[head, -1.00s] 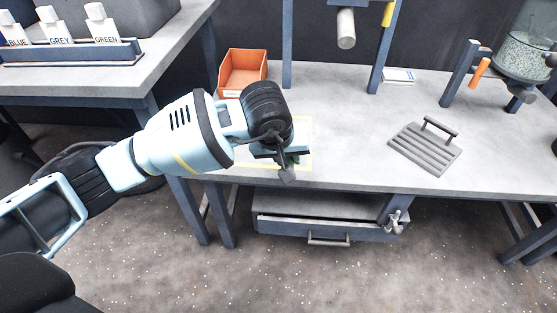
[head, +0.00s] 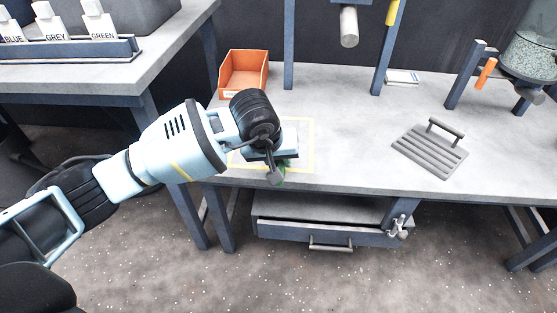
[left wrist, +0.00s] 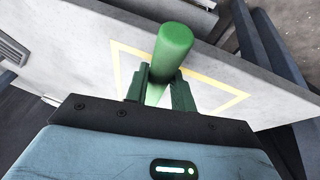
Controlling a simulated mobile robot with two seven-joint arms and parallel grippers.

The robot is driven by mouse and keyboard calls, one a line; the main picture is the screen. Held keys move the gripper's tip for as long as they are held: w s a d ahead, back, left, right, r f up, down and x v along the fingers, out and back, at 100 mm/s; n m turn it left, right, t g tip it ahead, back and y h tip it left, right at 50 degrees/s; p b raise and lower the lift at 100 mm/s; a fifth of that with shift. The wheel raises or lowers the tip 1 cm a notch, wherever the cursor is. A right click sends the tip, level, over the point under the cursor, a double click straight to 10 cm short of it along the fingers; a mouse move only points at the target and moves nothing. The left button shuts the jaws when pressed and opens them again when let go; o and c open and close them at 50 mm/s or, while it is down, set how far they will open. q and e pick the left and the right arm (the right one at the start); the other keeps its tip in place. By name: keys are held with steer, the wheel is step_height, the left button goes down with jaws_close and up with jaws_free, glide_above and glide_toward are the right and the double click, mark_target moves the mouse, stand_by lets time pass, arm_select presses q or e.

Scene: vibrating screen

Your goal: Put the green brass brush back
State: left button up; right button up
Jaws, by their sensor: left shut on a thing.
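My left gripper (left wrist: 158,90) is shut on the green brass brush (left wrist: 173,48); the left wrist view shows its round green handle between the fingers. Only a bit of green (head: 284,166) shows under the wrist there, and the brush's bristles are hidden. The outline also shows below the handle in the left wrist view (left wrist: 222,104). My right gripper is not in view.
An orange bin (head: 244,72) stands behind the wrist. A grey slatted plate with a handle (head: 430,150) lies to the right. A blue rack (head: 70,50) with white pieces labelled BLUE, GREY and GREEN is on the left table. A drawer (head: 325,230) under the bench is partly open.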

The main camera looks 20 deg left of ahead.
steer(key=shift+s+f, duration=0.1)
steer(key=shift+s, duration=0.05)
arm_select(q)
steer(key=o, duration=1)
steer(key=shift+c, duration=0.2)
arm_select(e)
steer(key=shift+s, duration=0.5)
arm_select(q)
steer(key=p+v, duration=0.3)
steer(key=v, duration=0.9)
steer(key=shift+p, duration=0.4)
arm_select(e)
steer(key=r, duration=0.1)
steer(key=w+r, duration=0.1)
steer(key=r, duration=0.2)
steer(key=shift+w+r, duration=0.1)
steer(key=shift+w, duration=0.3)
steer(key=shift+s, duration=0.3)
